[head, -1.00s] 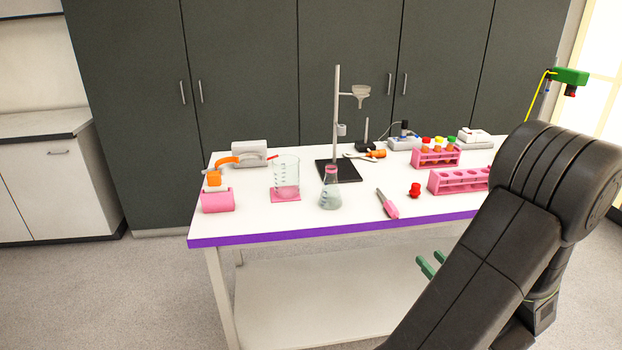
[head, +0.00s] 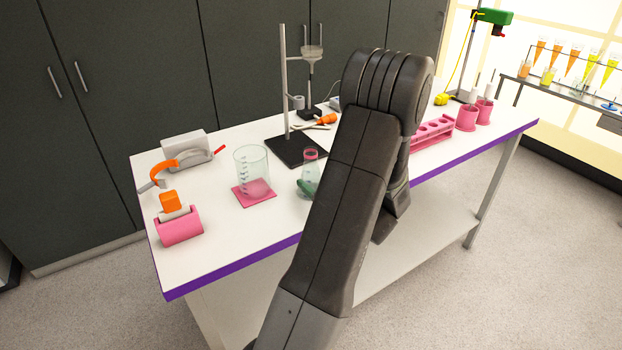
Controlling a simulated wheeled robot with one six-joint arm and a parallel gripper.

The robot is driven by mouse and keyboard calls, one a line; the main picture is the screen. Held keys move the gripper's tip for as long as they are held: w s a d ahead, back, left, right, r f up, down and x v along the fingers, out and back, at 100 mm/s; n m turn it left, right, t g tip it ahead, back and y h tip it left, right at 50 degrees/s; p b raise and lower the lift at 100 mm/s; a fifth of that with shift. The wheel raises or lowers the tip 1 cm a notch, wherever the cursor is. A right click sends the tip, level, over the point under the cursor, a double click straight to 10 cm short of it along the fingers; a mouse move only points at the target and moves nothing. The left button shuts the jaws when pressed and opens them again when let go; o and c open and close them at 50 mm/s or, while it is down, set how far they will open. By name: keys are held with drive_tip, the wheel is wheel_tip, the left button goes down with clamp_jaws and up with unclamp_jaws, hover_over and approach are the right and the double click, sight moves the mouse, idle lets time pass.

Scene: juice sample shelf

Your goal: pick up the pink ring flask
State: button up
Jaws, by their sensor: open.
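The flask with the pink ring (head: 311,167) stands upright on the white table, just right of a beaker, with clear glass and a pink band around its neck. My arm hides its right side.
A glass beaker (head: 252,170) on a pink mat (head: 254,198) stands close left of the flask. A metal stand (head: 285,90) rises close behind. A pink tape dispenser (head: 179,226) is at the left front. A pink rack (head: 432,131) stands to the right.

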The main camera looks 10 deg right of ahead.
sight(317, 178)
drive_tip(key=x, duration=0.3)
drive_tip(key=shift+w+a+p, duration=0.2)
drive_tip(key=shift+w+p, duration=0.1)
drive_tip(key=c, duration=1.1)
drive_tip(key=shift+c, duration=0.6)
drive_tip(key=shift+r, duration=0.1)
